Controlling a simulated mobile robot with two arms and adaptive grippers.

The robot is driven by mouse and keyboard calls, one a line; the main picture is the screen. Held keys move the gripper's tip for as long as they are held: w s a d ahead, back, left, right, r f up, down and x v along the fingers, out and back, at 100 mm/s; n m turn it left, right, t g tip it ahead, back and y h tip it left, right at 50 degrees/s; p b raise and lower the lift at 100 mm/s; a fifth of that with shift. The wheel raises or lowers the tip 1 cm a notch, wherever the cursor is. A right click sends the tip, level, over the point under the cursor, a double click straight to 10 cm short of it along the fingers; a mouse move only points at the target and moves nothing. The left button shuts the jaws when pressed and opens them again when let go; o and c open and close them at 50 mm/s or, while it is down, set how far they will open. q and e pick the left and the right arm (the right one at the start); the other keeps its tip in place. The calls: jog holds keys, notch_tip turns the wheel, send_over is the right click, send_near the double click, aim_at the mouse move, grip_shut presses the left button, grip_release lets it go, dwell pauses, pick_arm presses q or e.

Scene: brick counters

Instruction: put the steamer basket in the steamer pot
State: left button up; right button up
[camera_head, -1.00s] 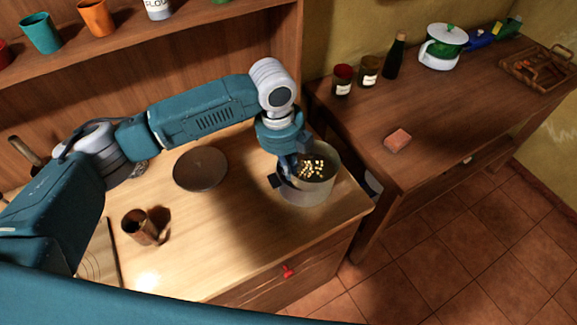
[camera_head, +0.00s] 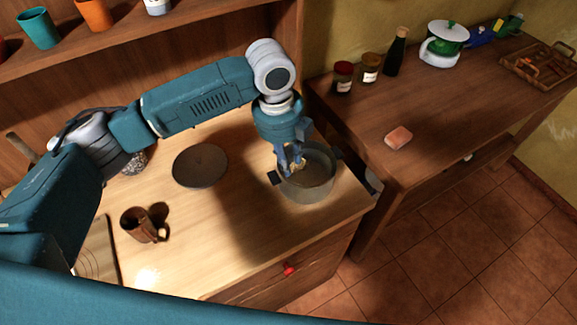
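The grey metal steamer pot (camera_head: 309,190) stands near the right end of the light wooden counter, with dark side handles. My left gripper (camera_head: 293,168) points down at the pot's left inner side, its fingers partly within the opening. A small brownish patch shows by the fingertips; I cannot tell whether the fingers grip anything. The steamer basket cannot be told apart from the grey pot interior; its dotted bottom does not show. My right gripper is not in view.
A dark round lid (camera_head: 201,165) lies on the counter left of the pot. A brown mug (camera_head: 141,224) stands at the front left, near a board (camera_head: 98,252). A darker side counter (camera_head: 440,95) holds jars, a bottle and a pink block (camera_head: 398,138).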

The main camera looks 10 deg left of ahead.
pick_arm(q)
notch_tip(320, 180, up, 10)
jog(key=a+b, duration=0.1)
jog(key=b, duration=0.1)
jog(key=shift+s+f, duration=0.25)
jog(key=shift+s, duration=0.05)
jog(key=shift+f, duration=0.1)
